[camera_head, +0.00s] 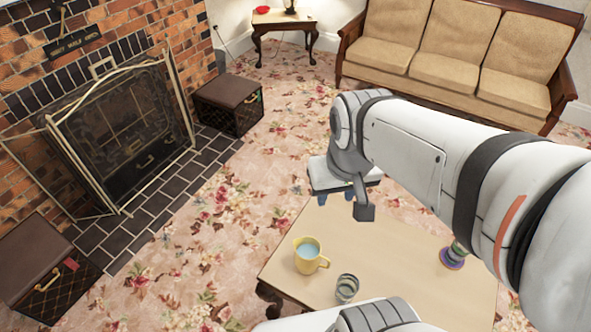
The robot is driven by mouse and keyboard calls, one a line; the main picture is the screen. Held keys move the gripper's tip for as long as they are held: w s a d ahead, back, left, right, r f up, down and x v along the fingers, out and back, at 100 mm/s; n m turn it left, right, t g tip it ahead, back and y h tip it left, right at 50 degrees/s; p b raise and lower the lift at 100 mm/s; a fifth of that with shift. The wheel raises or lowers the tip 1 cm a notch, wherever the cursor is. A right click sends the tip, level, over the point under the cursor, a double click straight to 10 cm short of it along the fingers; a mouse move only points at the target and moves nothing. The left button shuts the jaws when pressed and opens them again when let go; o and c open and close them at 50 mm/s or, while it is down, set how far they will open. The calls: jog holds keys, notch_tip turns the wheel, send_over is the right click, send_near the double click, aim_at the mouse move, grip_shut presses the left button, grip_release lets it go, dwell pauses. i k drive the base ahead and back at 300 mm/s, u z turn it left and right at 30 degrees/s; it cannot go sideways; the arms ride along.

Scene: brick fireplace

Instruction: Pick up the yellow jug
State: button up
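The yellow jug (309,262) stands upright on the light wooden table, near its left edge. Its handle points right, and its inside looks pale blue. My gripper (336,198) hangs from my white arm above the table's far part, higher up in the picture than the jug and apart from it.
A striped cup (347,287) stands on the table (400,270) just right of the jug. A purple-based object (452,256) stands farther right, partly behind my arm. A sofa (455,60), side table (283,19), fireplace screen (125,130) and brown boxes (228,103) surround the flowered carpet.

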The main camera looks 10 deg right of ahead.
aim_at(308, 257)
jog(key=u, duration=0.05)
jog(key=k, duration=0.75)
jog(key=z, duration=4.4)
jog(key=k, duration=2.35)
jog(key=u, duration=0.7)
